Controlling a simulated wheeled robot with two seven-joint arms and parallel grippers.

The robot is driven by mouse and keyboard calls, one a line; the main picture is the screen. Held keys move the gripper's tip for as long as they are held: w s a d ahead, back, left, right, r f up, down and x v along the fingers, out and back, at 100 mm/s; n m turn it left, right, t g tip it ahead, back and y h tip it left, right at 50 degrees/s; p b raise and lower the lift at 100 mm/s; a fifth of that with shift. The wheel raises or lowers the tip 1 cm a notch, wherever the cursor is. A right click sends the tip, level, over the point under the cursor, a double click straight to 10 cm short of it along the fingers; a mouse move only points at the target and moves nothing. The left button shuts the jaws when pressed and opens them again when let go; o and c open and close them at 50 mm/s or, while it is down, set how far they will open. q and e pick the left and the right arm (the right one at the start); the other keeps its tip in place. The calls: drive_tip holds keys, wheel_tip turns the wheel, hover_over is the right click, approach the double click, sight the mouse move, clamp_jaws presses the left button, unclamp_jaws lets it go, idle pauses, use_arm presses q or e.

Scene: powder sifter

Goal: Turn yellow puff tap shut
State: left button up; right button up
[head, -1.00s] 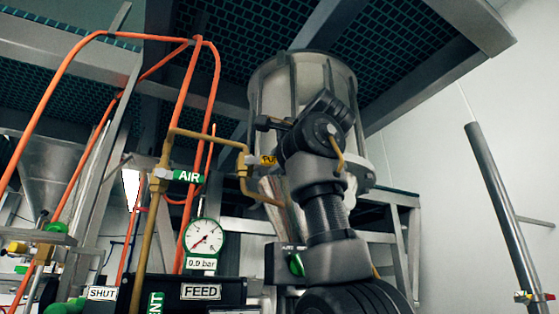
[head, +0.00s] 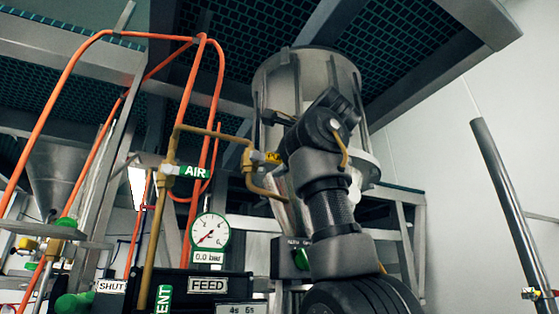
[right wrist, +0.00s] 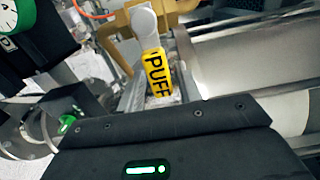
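My right gripper (head: 272,117) is beside and a little above the tap in the head view. My left gripper is not in view.
A green AIR tap (head: 188,171) is on the pipe to the left. A gauge (head: 209,231) reads 0.0 bar above a black FEED box (head: 208,284). Orange hoses (head: 214,95) loop at the left. The vessel (head: 290,80) stands close behind my gripper.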

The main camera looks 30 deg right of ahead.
drive_tip(key=shift+o, duration=0.4)
drive_tip(key=shift+s+b, duration=0.3)
drive_tip(key=shift+b, duration=0.05)
drive_tip(key=s+b, duration=0.4)
drive_tip(key=s, duration=0.6)
drive_tip(key=shift+a, duration=0.15)
